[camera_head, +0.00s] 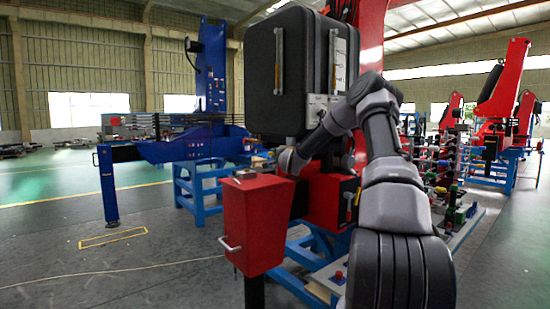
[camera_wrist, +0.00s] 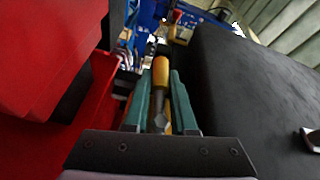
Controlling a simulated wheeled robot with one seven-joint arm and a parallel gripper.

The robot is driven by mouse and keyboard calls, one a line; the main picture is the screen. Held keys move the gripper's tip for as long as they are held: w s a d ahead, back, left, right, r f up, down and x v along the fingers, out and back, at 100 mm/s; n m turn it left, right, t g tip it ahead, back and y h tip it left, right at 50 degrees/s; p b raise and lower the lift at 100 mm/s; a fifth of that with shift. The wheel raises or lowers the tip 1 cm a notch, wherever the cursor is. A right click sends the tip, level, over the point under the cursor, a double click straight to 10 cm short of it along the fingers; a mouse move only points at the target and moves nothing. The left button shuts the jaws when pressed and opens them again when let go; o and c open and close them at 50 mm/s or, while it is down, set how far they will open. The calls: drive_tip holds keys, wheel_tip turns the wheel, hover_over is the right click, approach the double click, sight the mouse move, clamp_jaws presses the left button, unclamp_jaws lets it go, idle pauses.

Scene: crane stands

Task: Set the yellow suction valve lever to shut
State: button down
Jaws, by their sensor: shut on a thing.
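The yellow lever (camera_wrist: 160,74) shows in the middle of the wrist view, with a dark end above and a grey metal shank below. My gripper (camera_wrist: 161,82) has its two green fingers on either side of the lever and is shut on it. In the head view my arm reaches in between the red box and the black tank, and the gripper and lever are hidden there. I cannot tell from these views which way the lever is set.
A black tank (camera_head: 282,75) stands close on the right in the wrist view (camera_wrist: 240,90). A red box (camera_head: 255,215) with a white handle stands in front of it. A red wall (camera_wrist: 50,60) is close on the left in the wrist view. Open floor (camera_head: 60,240) lies to the left.

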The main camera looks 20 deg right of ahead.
drive_tip(key=shift+r+t, duration=0.15)
drive_tip(key=shift+t, duration=0.25)
drive_tip(key=shift+r, duration=0.1)
drive_tip(key=c, duration=0.7)
unclamp_jaws()
drive_tip(key=shift+c, duration=0.2)
drive_tip(key=s+f, duration=0.1)
drive_tip(key=s, duration=0.9)
drive_tip(key=shift+s+a, duration=0.25)
drive_tip(key=shift+s, duration=0.1)
